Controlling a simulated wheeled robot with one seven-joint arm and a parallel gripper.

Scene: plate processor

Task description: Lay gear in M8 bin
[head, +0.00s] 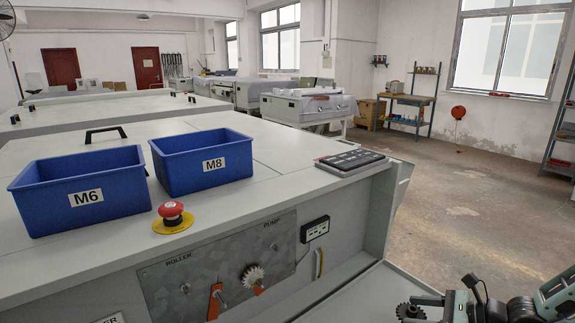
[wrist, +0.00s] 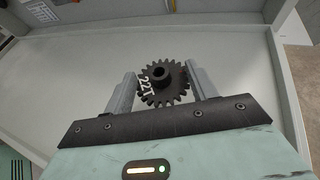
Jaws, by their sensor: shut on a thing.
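A dark toothed gear (wrist: 163,86) marked "22T" sits between the two fingers of my gripper (wrist: 160,88) in the wrist view; the fingers are shut on it. In the head view the gear (head: 410,312) and my gripper (head: 428,300) are at the bottom right, over the light shelf in front of the machine. The blue M8 bin (head: 203,162) stands on the machine top, left of centre, far up and left of the gear. The blue M6 bin (head: 82,190) stands to its left. The visible inside of the M8 bin looks empty.
A red emergency button (head: 171,212) on a yellow base stands in front of the bins. A black keypad (head: 350,161) lies to their right. The machine top (head: 270,150) right of the M8 bin is clear.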

